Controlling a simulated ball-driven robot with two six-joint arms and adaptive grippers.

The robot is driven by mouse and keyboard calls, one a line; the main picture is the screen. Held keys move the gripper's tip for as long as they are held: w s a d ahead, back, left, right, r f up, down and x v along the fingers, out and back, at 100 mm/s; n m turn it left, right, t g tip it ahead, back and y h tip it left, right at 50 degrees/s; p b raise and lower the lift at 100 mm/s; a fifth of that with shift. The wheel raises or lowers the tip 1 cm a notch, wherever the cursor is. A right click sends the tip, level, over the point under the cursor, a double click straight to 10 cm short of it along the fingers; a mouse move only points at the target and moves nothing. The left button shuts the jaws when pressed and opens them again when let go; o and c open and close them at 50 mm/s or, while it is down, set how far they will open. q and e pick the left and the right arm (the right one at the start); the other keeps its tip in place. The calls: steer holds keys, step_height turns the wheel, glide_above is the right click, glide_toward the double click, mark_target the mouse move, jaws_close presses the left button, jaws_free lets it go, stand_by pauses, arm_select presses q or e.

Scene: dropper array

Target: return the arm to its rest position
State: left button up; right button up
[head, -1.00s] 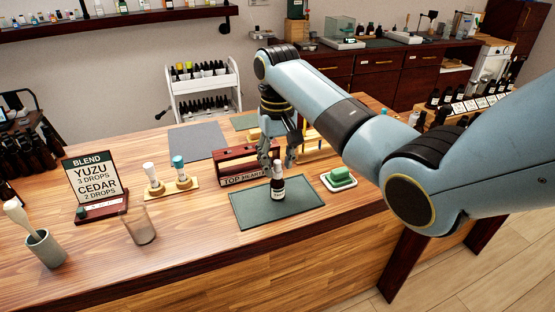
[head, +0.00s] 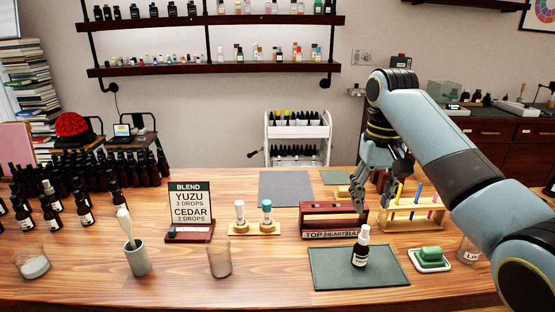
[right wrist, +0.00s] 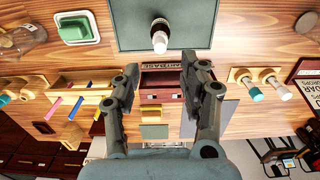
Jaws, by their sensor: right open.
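My right gripper (head: 372,188) hangs from the arm on the right side of the head view, fingers pointing down. It is open and empty. In the right wrist view the two fingers (right wrist: 158,72) are spread apart with nothing between them touching. A dark bottle with a white cap and label (head: 360,252) stands upright on a dark green mat (head: 330,277), nearer to the camera than the gripper and apart from it. The bottle also shows in the right wrist view (right wrist: 159,42), beyond the fingertips. My left gripper is not in view.
A red-brown rack (head: 322,209) and a pale wooden rack with coloured sticks (head: 408,212) stand close to the gripper. A green block on a white dish (head: 430,257), a glass beaker (head: 220,260), two droppers on a stand (head: 254,229) and a blend sign (head: 189,208) are on the table.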

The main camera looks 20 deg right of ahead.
steer(key=s+a+f+n+t, duration=0.1)
steer(key=s+f, duration=0.3)
steer(key=s, duration=0.3)
steer(key=s+a+f+n+t, duration=0.1)
steer(key=s+f, duration=0.3)
steer(key=s, duration=0.3)
steer(key=s+a+r+n+t, duration=0.1)
steer(key=s+r, duration=0.1)
steer(key=s, duration=0.6)
steer(key=s+a+r+n+t, duration=0.1)
steer(key=s+a+r, duration=0.1)
steer(key=s, duration=0.5)
step_height(320, 180, down, 38)
steer(key=s+d+g+h+b, duration=0.1)
steer(key=d+g+b, duration=0.15)
steer(key=b, duration=0.95)
steer(key=s+f+b, duration=0.5)
steer(key=s+f, duration=0.4)
steer(key=f, duration=0.4)
steer(key=s+d+f+m+b, duration=0.1)
steer(key=s+f+b, duration=0.4)
steer(key=s+f, duration=0.5)
step_height(320, 180, down, 4)
steer(key=shift+s+d+f, duration=0.1)
steer(key=shift+s+d, duration=0.05)
steer(key=shift+s, duration=0.1)
steer(key=shift+g+b, duration=0.3)
steer(key=shift+g, duration=0.05)
